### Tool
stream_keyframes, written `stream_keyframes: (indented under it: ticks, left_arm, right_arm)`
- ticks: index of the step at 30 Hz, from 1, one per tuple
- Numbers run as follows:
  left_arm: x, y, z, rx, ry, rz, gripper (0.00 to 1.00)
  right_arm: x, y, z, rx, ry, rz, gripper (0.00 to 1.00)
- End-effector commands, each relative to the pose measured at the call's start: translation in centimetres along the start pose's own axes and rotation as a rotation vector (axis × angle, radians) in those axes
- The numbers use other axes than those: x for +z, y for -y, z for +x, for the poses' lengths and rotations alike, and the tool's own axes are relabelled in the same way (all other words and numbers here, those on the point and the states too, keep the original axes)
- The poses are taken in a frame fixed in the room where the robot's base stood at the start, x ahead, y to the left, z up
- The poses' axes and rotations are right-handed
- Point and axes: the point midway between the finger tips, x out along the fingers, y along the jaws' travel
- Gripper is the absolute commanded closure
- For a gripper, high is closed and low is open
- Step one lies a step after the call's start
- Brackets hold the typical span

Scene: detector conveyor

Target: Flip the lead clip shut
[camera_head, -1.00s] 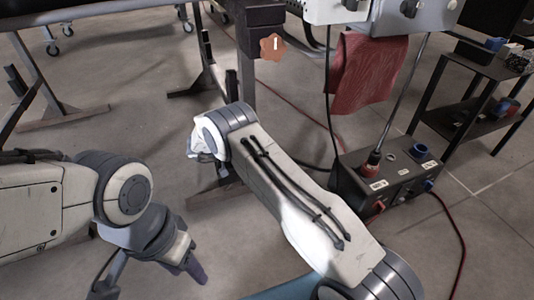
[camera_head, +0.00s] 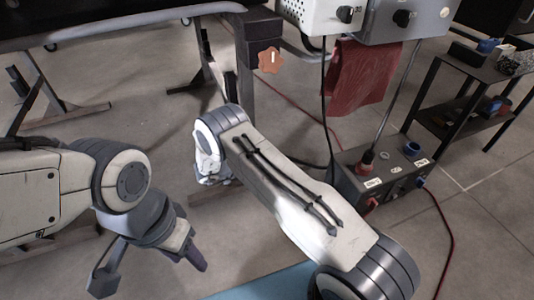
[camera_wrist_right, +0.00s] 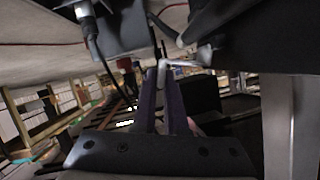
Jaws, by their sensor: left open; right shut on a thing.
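In the right wrist view, the two dark purple fingers of my right gripper (camera_wrist_right: 162,72) are close together on a small pale metal piece (camera_wrist_right: 185,64). It runs to the right from the fingertips, beneath a dark housing. I cannot tell for sure whether this is the lead clip. In the head view my right gripper is hidden beyond its own arm. My left gripper (camera_head: 150,268) is open and empty at the lower left, above bare floor, with its fingers wide apart.
A dark beam end with an orange tag (camera_head: 270,60) and grey boxes with black knobs (camera_head: 404,18) stand at the top. A black socket box (camera_head: 375,185) with cables stands right of my arm. A red cloth (camera_head: 357,78) hangs behind; a black shelf (camera_head: 465,118) is at right.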

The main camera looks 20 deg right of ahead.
Motion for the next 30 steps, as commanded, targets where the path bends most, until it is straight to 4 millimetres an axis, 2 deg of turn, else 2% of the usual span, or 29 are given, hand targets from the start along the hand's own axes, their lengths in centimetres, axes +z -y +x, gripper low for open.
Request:
stream_keyframes:
  ticks: [4, 13, 30]
  left_arm:
    - [0.0, -0.1, -0.7, 0.000, 0.000, 0.000, 0.50]
    - [0.0, 0.0, -0.5, 0.000, 0.000, 0.000, 0.50]
    - [0.1, 0.2, 2.5, 0.000, 0.000, 0.000, 0.50]
  right_arm:
    - [0.6, -0.8, 0.2, -0.053, -0.002, 0.121, 1.00]
    - [2.4, -1.8, 0.9, -0.162, -0.002, 0.386, 1.00]
    - [5.8, -2.1, 2.3, -0.365, -0.001, 0.878, 1.00]
